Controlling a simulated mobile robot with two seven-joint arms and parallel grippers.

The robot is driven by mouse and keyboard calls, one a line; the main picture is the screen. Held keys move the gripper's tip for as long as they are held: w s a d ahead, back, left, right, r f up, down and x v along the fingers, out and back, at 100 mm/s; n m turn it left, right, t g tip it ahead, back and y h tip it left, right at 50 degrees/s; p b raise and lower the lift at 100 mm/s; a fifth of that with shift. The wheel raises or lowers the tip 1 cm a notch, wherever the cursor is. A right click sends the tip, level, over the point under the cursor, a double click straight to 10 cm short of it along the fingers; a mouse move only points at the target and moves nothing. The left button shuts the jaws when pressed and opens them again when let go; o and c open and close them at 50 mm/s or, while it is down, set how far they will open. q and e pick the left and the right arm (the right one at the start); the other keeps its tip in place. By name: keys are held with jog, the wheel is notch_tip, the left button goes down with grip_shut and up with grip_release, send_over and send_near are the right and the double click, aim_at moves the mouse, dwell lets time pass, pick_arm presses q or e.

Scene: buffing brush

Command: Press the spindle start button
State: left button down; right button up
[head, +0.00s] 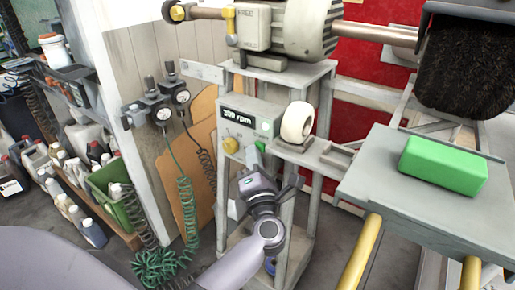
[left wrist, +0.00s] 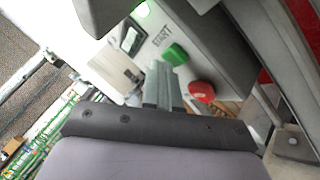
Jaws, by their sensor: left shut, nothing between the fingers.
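The grey control box (head: 238,113) with a "300 rpm" display (head: 246,120) and a yellow knob (head: 231,145) stands under the motor in the head view. In the left wrist view the green start button (left wrist: 175,54) sits beside the word START, with a red button (left wrist: 202,91) near it. My left gripper (head: 254,160) is in front of the lower part of the box and partly hides it. In the wrist view its shut, empty fingers (left wrist: 160,70) point toward the panel, just left of the green button. I cannot tell whether they touch it. My right gripper is not in view.
A motor (head: 300,28) and a dark round brush (head: 470,65) are above. A white wheel (head: 297,122) juts out right of the box. A green block (head: 444,165) lies on a grey table (head: 385,190) at right. Coiled green hose (head: 187,215) hangs at left.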

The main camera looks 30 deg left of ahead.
pick_arm(q)
jog(key=shift+s, duration=0.15)
jog(key=shift+s+p, duration=0.35)
jog(key=shift+s, duration=0.35)
jog(key=s, duration=0.1)
jog(key=s+p, duration=0.1)
jog(key=s, duration=0.3)
jog(key=shift+a+p, duration=0.25)
jog(key=shift+p, duration=0.1)
